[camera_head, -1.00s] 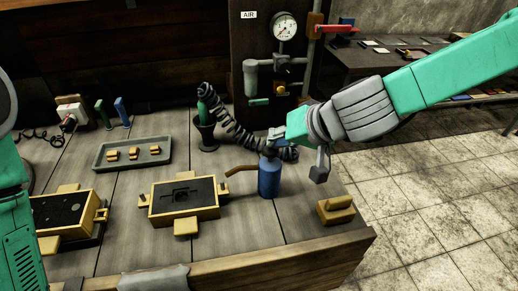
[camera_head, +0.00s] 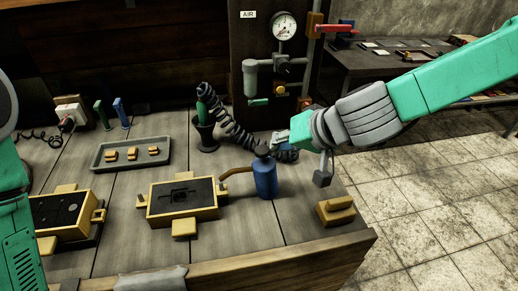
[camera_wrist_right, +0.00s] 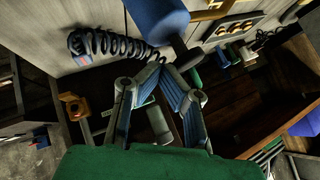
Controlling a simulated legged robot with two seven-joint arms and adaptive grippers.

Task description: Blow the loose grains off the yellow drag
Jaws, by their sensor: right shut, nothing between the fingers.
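A yellow drag (camera_head: 205,214) packed with dark sand, with a shaped hollow in its top, lies in the middle of the bench. Loose grains are too small to make out. A second yellow flask (camera_head: 75,232) with dark sand lies to its left. A blue bottle (camera_head: 265,181) with a copper spout stands right of the middle drag, its spout toward it; the bottle also shows in the wrist view (camera_wrist_right: 156,20). My right gripper (camera_head: 274,148) is shut and empty at the bottle's top; whether it touches is unclear. The wrist view shows its fingertips (camera_wrist_right: 165,68) together. My left gripper is out of view.
A black coiled hose (camera_head: 232,128) passes behind my right gripper, near a green-handled tool (camera_head: 206,105) in a dark holder. A grey tray (camera_head: 108,164) holds small yellow pieces. A yellow block (camera_head: 337,211) sits near the right bench edge. An air panel (camera_head: 258,55) stands behind.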

